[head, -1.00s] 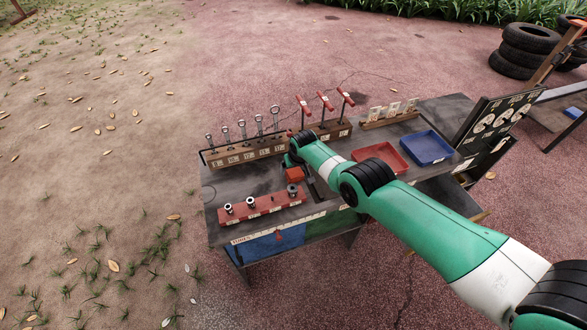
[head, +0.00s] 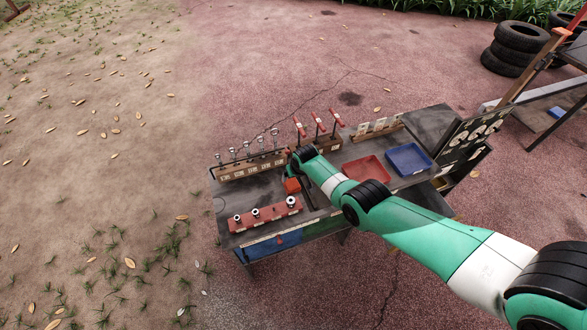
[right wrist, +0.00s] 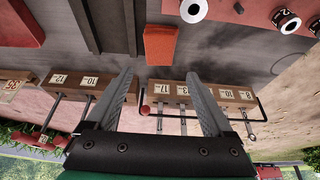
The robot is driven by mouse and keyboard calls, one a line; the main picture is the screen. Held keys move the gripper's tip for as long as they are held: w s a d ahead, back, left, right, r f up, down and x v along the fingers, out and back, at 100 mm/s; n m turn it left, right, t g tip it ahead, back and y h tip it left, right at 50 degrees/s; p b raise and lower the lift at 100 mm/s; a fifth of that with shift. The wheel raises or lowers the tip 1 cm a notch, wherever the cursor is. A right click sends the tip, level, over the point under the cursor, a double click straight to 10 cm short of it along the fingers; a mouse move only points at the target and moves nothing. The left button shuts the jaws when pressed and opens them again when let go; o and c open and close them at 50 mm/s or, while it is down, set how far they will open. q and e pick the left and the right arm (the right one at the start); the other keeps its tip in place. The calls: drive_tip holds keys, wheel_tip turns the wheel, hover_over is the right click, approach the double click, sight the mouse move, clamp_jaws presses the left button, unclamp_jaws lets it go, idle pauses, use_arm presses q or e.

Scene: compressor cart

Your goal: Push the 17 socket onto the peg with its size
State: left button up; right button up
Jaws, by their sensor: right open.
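A red rail (head: 270,216) lies along the near left of the bench, with several silver sockets on it: one at its left end (head: 237,218), one nearer the middle (head: 256,213) and one toward the right end (head: 291,202). Their sizes are too small to read, so I cannot tell which is the 17. In the right wrist view a silver ring-shaped socket (right wrist: 193,10) shows at the top edge, with a dark-rimmed one (right wrist: 287,20) right of it. My right gripper (right wrist: 167,80) is open and empty above the bench, between the rail and the wrench rack. My left gripper is not in view.
An orange-red block (right wrist: 160,45) lies near my right gripper. A wooden wrench rack (head: 252,167) stands behind, with red T-handles (head: 318,122) beside it. A red tray (head: 366,169) and a blue tray (head: 408,159) are at the right.

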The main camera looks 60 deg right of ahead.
drive_tip(key=shift+s+a+r+p, duration=0.2)
drive_tip(key=shift+r+p, duration=0.25)
drive_tip(key=shift+r, duration=0.15)
drive_tip(key=shift+r, duration=0.1)
drive_tip(key=w+a+r+n+t+h, duration=0.1)
drive_tip(key=w+r+t, duration=0.3)
drive_tip(key=w+r, duration=0.65)
drive_tip(key=w+a+r+n+t, duration=0.1)
drive_tip(key=w+a+r+t, duration=0.15)
drive_tip(key=r, duration=0.65)
drive_tip(key=w+a+r+n+t, duration=0.1)
drive_tip(key=w+a+r+t, duration=0.2)
drive_tip(key=r, duration=0.6)
drive_tip(key=w+a+r+n+t, duration=0.1)
drive_tip(key=w+a+r+t, duration=0.1)
drive_tip(key=a+r, duration=0.45)
drive_tip(key=s+a+r+n+t+y, duration=0.1)
drive_tip(key=s+a+r+t, duration=0.2)
drive_tip(key=r, duration=0.7)
drive_tip(key=s+a+r+n+t, duration=0.1)
drive_tip(key=a+r+t, duration=0.1)
drive_tip(key=a+r, duration=0.5)
drive_tip(key=s+a+r+n+t+y, duration=0.1)
drive_tip(key=s+a+r+t+y, duration=0.1)
drive_tip(key=s+r, duration=0.7)
drive_tip(key=s+a+r+n+t+y, duration=0.2)
drive_tip(key=s+a+r+t, duration=0.3)
drive_tip(key=s+r, duration=0.5)
drive_tip(key=shift+s+a+y, duration=0.45)
drive_tip(key=shift+a+y, duration=0.05)
